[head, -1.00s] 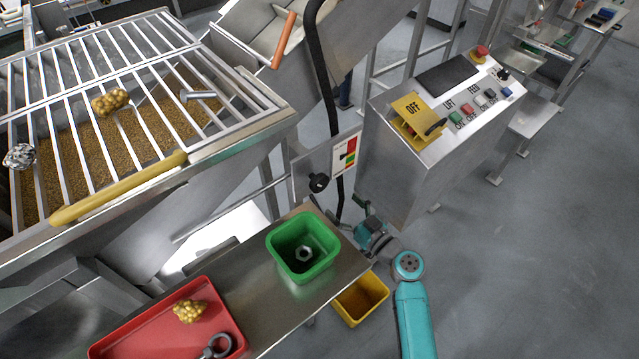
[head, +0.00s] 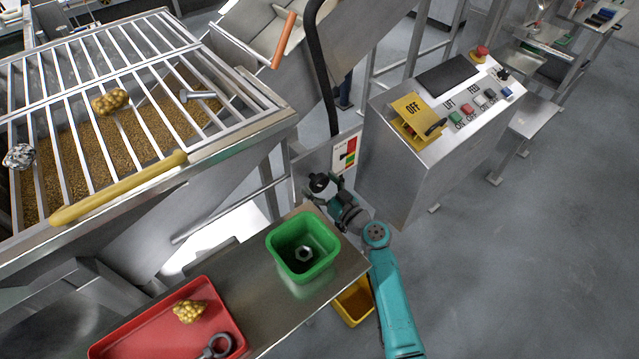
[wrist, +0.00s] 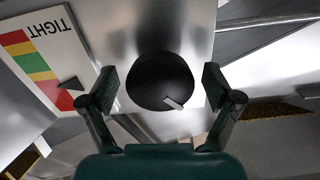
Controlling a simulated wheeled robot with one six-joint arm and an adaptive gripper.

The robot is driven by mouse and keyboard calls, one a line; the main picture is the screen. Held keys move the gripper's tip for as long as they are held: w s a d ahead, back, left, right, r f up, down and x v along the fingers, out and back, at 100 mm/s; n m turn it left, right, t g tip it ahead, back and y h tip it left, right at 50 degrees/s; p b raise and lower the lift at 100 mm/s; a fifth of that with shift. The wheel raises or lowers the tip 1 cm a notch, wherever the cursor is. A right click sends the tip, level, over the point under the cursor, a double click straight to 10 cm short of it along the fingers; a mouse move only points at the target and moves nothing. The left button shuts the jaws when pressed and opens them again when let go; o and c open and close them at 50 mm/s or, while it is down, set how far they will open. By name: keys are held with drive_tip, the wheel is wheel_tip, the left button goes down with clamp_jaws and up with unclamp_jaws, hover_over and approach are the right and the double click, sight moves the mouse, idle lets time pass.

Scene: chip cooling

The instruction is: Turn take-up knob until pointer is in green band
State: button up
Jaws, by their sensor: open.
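The black take-up knob (wrist: 160,80) sits on a metal plate between the two fingers of my gripper (wrist: 160,88) in the wrist view. A pale mark shows on its lower right. My gripper is open, one finger on each side of the knob, with gaps visible. The scale label (wrist: 35,60) at left reads TIGHT and has red, yellow and green bands. A dark triangular pointer (wrist: 70,84) lies beside its lower yellow and red end, away from the green band. In the head view, the knob (head: 320,183) is partly hidden by my gripper (head: 325,190); the label (head: 347,152) is above right.
A green bin (head: 303,246) with a nut inside stands on the metal bench beside my arm. A yellow bin (head: 354,302) is below the bench edge. A control box (head: 395,165) stands to the right. A black strap (head: 322,70) hangs above the plate.

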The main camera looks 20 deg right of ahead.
drive_tip(key=c, duration=1.1)
drive_tip(key=shift+c, duration=0.2)
